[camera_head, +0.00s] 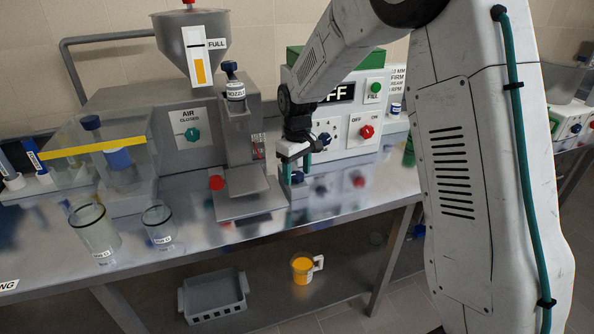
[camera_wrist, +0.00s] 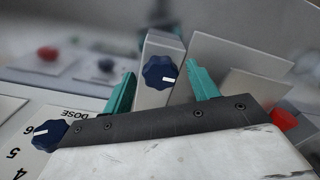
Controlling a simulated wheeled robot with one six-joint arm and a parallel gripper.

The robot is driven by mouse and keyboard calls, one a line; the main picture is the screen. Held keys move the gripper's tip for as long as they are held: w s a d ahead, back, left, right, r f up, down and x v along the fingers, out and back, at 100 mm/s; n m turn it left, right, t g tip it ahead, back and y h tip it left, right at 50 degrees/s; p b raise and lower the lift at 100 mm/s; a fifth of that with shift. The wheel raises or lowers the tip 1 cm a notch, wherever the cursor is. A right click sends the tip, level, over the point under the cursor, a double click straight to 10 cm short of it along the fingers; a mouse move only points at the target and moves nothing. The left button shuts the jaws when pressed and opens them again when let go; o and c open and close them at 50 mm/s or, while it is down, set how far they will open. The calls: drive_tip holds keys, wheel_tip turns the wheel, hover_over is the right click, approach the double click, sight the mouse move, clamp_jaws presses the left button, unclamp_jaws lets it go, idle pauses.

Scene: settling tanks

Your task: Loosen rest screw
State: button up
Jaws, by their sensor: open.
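A dark blue lobed knob with a white mark (camera_wrist: 160,72), which looks like the rest screw, sits on a grey upright block. In the wrist view it lies between my two teal fingertips (camera_wrist: 163,86). The fingers stand apart with space on both sides of the knob; I cannot tell how far they reach around it. In the head view my gripper (camera_head: 297,166) is low in front of the white control box, right of the grey filling machine. A dark blue knob (camera_head: 297,178) shows there, partly hidden by the gripper.
A blue dose knob (camera_wrist: 48,134) is at left in the wrist view, a red knob (camera_wrist: 284,119) at right. The control box (camera_head: 350,112) stands behind. Glass jars (camera_head: 96,232) stand on the bench's left; an orange mug (camera_head: 302,269) and grey crate (camera_head: 213,296) are below.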

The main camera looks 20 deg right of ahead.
sight(298, 175)
wheel_tip(298, 175, up, 8)
drive_tip(key=shift+f, duration=0.1)
idle(0.6)
drive_tip(key=shift+s+f+m, duration=0.15)
drive_tip(key=shift+s+m, duration=0.1)
drive_tip(key=shift+m, duration=0.05)
drive_tip(key=s+d+r+m, duration=0.1)
drive_tip(key=s+r, duration=0.1)
drive_tip(key=s, duration=1)
drive_tip(key=s+d+r+m+t, duration=0.1)
drive_tip(key=s+r+m, duration=0.1)
drive_tip(key=s, duration=1.1)
drive_tip(key=s+d+r+m, duration=0.1)
drive_tip(key=s+r, duration=0.3)
drive_tip(key=s, duration=0.8)
drive_tip(key=shift+s+m, duration=0.25)
drive_tip(key=shift+m, duration=0.15)
drive_tip(key=shift+r, duration=0.1)
